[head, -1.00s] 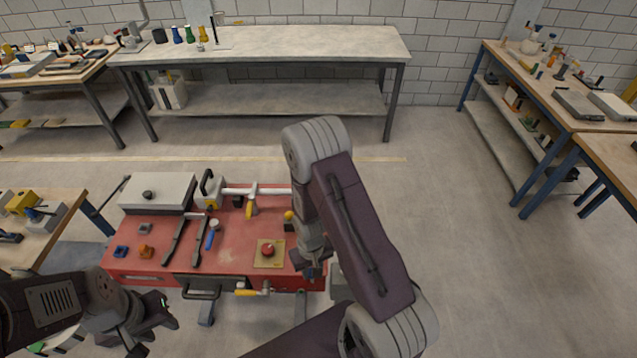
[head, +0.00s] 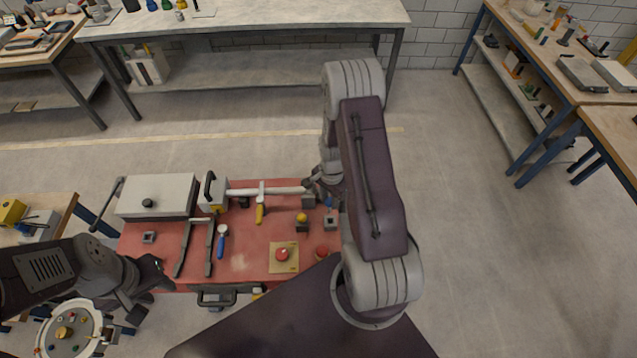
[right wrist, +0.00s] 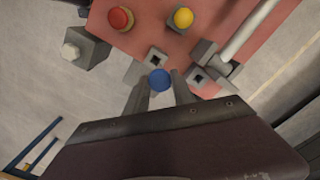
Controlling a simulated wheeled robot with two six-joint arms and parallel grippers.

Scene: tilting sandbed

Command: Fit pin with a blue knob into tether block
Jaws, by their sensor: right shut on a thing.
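The pin's blue knob (right wrist: 160,79) shows between the fingertips of my right gripper (right wrist: 160,92) in the right wrist view. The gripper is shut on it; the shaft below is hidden. In the head view my right gripper (head: 324,187) is over the far right part of the red table. Grey blocks with square holes lie close by: one just beyond the knob (right wrist: 154,58) and others to its right (right wrist: 203,54). I cannot tell which is the tether block. One holed block also shows in the head view (head: 331,223). My left gripper (head: 147,285) is empty, fingers apart.
Open floor lies to the right.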

